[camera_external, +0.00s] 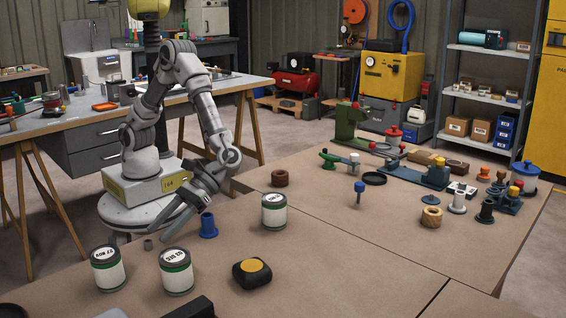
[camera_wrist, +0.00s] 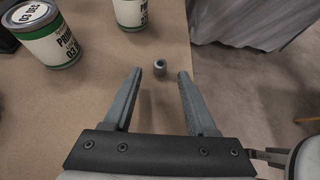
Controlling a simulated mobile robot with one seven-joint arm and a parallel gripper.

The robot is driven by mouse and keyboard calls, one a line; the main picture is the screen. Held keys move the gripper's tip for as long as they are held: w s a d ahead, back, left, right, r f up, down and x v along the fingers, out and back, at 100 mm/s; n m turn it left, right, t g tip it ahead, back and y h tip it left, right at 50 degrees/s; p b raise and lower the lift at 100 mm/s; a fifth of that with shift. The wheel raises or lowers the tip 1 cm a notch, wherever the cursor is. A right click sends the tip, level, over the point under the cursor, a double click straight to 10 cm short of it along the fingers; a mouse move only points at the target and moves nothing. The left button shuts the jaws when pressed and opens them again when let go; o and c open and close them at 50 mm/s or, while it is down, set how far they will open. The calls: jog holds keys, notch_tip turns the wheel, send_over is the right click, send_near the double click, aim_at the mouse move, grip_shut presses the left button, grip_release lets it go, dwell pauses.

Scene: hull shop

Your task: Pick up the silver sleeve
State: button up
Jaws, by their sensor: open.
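In the wrist view my gripper (camera_wrist: 160,73) is open and nothing is held. The exact height of the fingertips above the bench is hard to tell.
Two green-and-white cans (camera_external: 108,268) (camera_external: 176,271) stand near the sleeve, and a third can (camera_external: 275,211) stands farther right. A blue flanged part (camera_external: 208,226) stands right of my gripper. A black block with a yellow top (camera_external: 252,272) lies in front. The bench edge is close to the sleeve.

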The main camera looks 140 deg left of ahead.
aim_at(148, 245)
jog(key=x, duration=0.2)
jog(key=shift+d+f, duration=0.2)
jog(key=shift+d, duration=0.15)
jog(key=shift+c, duration=0.3)
grip_shut()
jog(key=shift+r, duration=0.1)
